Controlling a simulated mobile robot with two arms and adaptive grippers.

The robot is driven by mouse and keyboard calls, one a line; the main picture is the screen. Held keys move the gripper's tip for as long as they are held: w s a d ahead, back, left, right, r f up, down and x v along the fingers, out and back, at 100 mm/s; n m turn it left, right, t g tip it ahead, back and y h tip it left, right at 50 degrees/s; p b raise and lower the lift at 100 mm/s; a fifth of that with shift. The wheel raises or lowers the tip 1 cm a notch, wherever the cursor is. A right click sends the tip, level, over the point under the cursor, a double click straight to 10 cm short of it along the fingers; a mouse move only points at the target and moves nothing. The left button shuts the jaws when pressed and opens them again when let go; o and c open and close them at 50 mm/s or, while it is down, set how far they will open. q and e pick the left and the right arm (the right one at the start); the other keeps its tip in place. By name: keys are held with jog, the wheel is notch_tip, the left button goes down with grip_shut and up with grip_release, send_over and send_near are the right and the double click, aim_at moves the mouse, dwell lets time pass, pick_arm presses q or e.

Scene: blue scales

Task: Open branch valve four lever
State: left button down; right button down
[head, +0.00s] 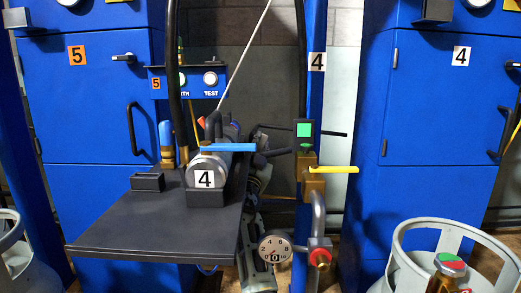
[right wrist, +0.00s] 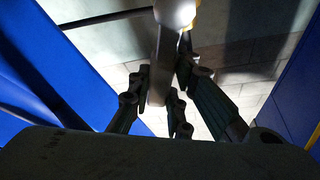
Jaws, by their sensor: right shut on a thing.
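A yellow lever (head: 340,169) sticks out level to the right from a brass valve body (head: 313,186) on the blue post under the upper number 4 plate (head: 317,61). In the right wrist view the fingers (right wrist: 161,92) close around a pale flat bar (right wrist: 160,62) with a bright rounded end at the top. I cannot tell which part in the head view this bar is. My left gripper is not in view.
A dark scale platform (head: 150,225) with a number 4 head fills the lower left. A blue lever (head: 232,147) lies level above it. Blue cabinets (head: 425,130) flank both sides; a grey cylinder (head: 410,255) stands lower right.

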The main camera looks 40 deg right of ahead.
jog(key=c, duration=1.6)
grip_release()
jog(key=v, duration=1.2)
jog(key=shift+a, duration=0.1)
